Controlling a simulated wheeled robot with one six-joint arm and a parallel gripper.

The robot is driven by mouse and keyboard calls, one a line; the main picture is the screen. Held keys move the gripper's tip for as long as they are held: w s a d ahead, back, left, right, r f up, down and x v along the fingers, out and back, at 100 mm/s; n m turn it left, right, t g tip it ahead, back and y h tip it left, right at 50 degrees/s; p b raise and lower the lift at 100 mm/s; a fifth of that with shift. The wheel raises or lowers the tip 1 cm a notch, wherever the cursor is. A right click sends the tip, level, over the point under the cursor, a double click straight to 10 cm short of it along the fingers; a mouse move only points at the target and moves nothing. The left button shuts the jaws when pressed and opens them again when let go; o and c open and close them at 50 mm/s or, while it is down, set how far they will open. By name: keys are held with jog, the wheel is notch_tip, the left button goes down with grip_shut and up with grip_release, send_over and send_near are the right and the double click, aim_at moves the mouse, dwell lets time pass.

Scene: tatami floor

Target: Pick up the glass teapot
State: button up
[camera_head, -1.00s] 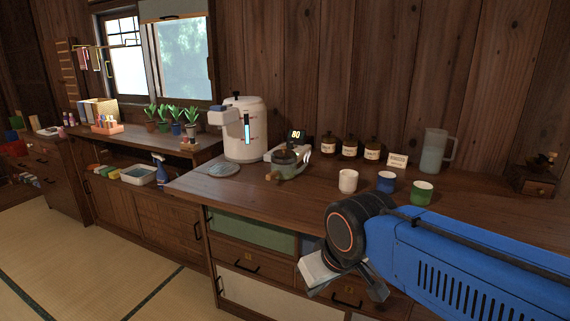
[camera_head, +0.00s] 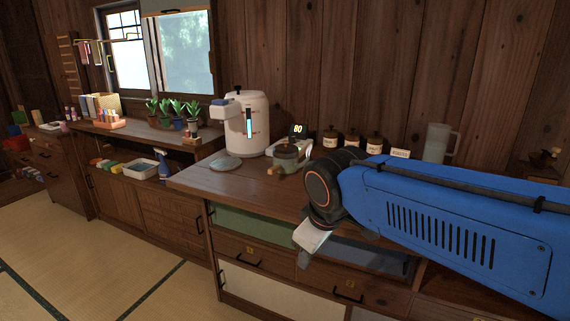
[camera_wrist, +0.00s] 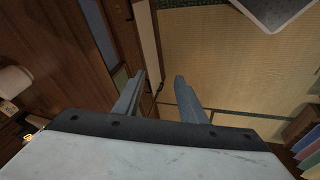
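The glass teapot (camera_head: 287,158) stands upright on the wooden counter, with a dark lid and a brown handle end pointing left. It is right of the white water dispenser (camera_head: 246,125) and in front of a small display (camera_head: 298,131). My gripper (camera_head: 311,238) is in front of the counter, lower than the teapot and apart from it. In the wrist view my gripper (camera_wrist: 161,78) has its two fingers spread with nothing between them. It points toward the floor and the cabinet front. The teapot is not visible in the wrist view.
Several dark jars (camera_head: 352,138) and a clear pitcher (camera_head: 437,143) stand behind my blue arm, which hides the cups in the head view. A white cup (camera_wrist: 14,80) shows in the wrist view. The counter's left front is clear.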

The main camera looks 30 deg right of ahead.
jog(key=w+d+r+n+h, duration=0.1)
jog(key=w+r+n, duration=0.35)
jog(key=w, duration=0.25)
jog(key=w+r+n+h, duration=0.2)
jog(key=w+r+n, duration=0.2)
jog(key=w+n, duration=0.2)
jog(key=n+t+h, duration=0.1)
jog(key=n+h, duration=0.2)
jog(key=n, duration=0.7)
send_near(275, 167)
jog(key=x, duration=0.7)
jog(key=shift+w+a+f, duration=0.15)
jog(key=shift+w, duration=0.15)
jog(key=shift+d+x, duration=0.2)
jog(key=shift+x, duration=2.45)
jog(key=shift+s, duration=0.1)
grip_shut()
